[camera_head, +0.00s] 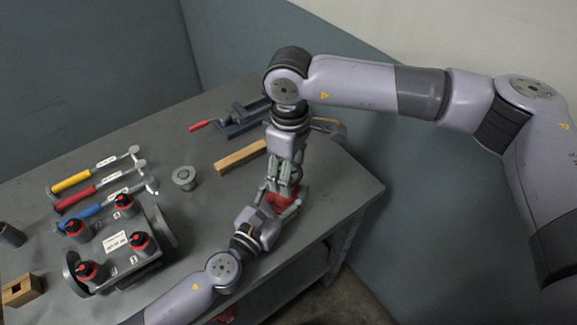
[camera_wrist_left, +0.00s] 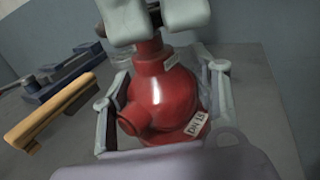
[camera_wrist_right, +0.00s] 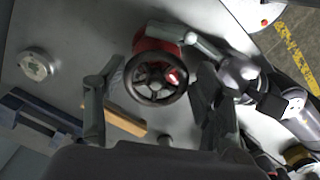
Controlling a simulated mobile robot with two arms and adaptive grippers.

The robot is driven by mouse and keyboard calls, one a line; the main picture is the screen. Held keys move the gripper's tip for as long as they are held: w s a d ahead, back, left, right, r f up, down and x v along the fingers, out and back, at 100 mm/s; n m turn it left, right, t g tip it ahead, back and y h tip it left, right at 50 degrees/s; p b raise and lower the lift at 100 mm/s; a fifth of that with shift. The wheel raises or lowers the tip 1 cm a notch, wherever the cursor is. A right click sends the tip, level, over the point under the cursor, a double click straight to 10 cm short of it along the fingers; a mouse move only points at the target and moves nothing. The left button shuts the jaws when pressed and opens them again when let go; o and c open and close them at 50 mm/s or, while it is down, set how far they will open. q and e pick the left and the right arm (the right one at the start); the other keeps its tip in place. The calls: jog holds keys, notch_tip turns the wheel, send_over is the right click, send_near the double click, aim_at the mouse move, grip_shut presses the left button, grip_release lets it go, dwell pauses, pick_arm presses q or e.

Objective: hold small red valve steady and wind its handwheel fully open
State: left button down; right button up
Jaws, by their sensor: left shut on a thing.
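The small red valve (camera_head: 283,199) stands near the bench's right edge. In the left wrist view its red body (camera_wrist_left: 168,98) shows a white DN 15 label. My left gripper (camera_wrist_left: 166,80) is shut on the body, one finger on each side. In the right wrist view the dark spoked handwheel (camera_wrist_right: 157,84) faces the camera, with the red body (camera_wrist_right: 152,44) partly behind it. My right gripper (camera_wrist_right: 157,78) points down over the valve. Its fingers are open on either side of the wheel, with small gaps visible. In the head view, my right gripper (camera_head: 287,176) hides the handwheel.
A wooden bar (camera_head: 240,157) and a blue-grey vise (camera_head: 240,120) with a red handle lie behind the valve. A round grey metal part (camera_head: 184,177) stands left. Hammers (camera_head: 95,185) and a rack (camera_head: 128,263) of red-topped items are further left. The bench edge (camera_head: 352,212) is close on the right.

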pick_arm(q)
jog(key=shift+s+d+f, duration=0.1)
jog(key=shift+f, duration=0.05)
pick_arm(e)
jog(key=shift+o, duration=1.4)
jog(key=shift+w+a, duration=0.15)
jog(key=shift+r, duration=0.1)
jog(key=shift+r, duration=0.3)
pick_arm(q)
jog(key=shift+s+d, duration=0.1)
pick_arm(e)
notch_tip(320, 180, up, 11)
jog(key=shift+r, duration=0.1)
pick_arm(q)
jog(key=c, duration=1)
grip_release()
jog(key=o, duration=0.5)
